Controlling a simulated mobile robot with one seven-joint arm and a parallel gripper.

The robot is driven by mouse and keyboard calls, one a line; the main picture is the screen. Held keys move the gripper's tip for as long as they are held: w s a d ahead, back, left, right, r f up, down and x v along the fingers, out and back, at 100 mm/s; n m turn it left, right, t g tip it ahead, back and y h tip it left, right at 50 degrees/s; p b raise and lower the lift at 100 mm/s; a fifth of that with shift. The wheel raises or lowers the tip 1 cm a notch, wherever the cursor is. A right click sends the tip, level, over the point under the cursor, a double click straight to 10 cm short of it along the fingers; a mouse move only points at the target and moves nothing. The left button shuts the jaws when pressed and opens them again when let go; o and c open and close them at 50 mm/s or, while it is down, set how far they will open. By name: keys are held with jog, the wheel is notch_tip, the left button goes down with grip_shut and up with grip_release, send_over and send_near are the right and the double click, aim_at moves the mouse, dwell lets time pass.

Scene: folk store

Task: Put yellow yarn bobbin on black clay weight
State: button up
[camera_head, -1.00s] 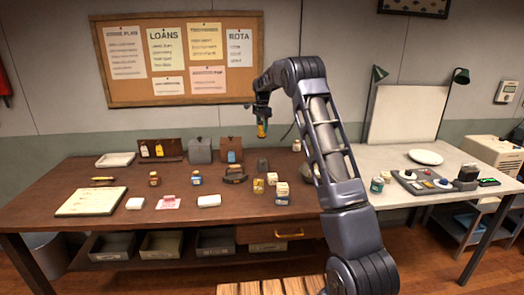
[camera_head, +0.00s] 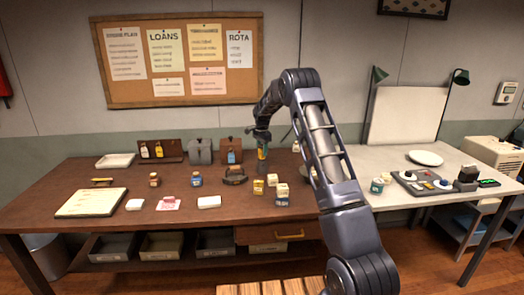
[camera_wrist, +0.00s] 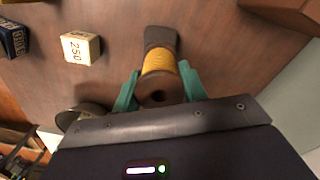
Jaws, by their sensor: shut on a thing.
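My gripper (camera_head: 262,139) is shut on the yellow yarn bobbin (camera_head: 262,154), pointing down over the back middle of the brown table. In the wrist view, the bobbin (camera_wrist: 158,61) sits between the teal fingers, its brown holed end towards the camera and its yellow winding beyond. A dark block, apparently the black clay weight (camera_wrist: 161,37), shows just past the bobbin's far end and is partly covered by it. In the head view the weight is mostly hidden at the bobbin's foot. I cannot tell whether the two touch.
Pale and yellow labelled blocks (camera_head: 272,180) stand just in front on the table (camera_head: 120,215). A dark round object with a handle (camera_head: 235,176) is to the left. The right worktop (camera_head: 400,195) holds a plate and devices.

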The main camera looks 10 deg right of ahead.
jog(key=shift+f, duration=0.1)
jog(key=o, duration=1)
jog(key=shift+c, duration=0.2)
